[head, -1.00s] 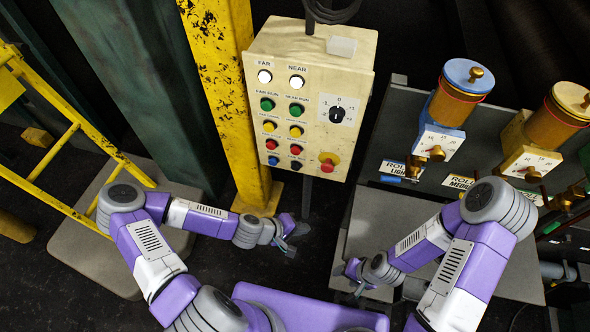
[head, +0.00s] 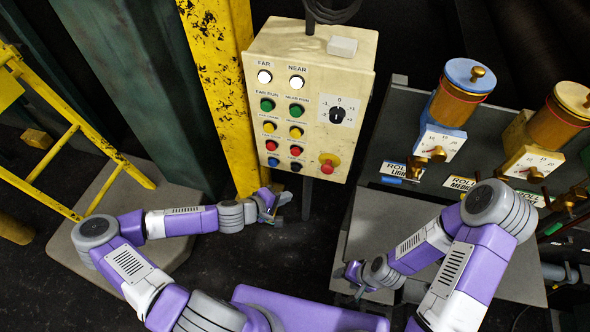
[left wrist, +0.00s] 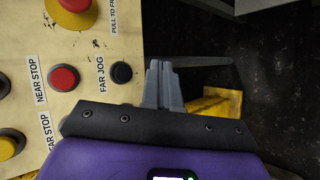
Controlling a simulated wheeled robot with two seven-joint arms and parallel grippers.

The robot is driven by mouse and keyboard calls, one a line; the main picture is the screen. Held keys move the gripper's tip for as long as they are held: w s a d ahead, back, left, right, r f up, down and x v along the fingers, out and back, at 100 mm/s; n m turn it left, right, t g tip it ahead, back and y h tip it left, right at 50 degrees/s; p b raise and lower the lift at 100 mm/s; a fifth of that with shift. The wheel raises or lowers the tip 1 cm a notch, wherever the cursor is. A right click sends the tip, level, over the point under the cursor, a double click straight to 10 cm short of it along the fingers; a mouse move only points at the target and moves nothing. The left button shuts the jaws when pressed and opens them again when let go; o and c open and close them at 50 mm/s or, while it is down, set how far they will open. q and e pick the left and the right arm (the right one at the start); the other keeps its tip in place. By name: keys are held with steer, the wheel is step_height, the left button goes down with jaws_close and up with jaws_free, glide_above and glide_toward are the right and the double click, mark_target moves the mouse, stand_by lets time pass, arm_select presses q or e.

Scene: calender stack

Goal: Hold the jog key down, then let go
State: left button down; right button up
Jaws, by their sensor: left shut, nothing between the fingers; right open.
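The cream control box (head: 257,110) carries two columns of round buttons. In the bottom row are a blue button (head: 273,162) and a black button (head: 296,166). The left wrist view shows the black button (left wrist: 121,73) beside a label reading FAR JOG. My left gripper (head: 272,207) is below the box in the head view, shut and empty. In the left wrist view its closed fingertips (left wrist: 159,68) are to the right of the black button, apart from it in the picture. The blue button is hidden there. My right gripper (head: 357,277) is open, low over the grey plate.
A red mushroom knob (head: 328,166) sits on the box's lower right, with a rotary selector (head: 337,115) above. A red NEAR STOP button (left wrist: 63,78) neighbours the black one. A yellow post (head: 218,80) stands left of the box.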

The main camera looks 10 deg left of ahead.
mark_target(296, 168)
arm_select(q)
steer(key=w, duration=0.7)
steer(key=shift+d, duration=0.15)
stand_by(1.8)
steer(key=shift+w, duration=0.45)
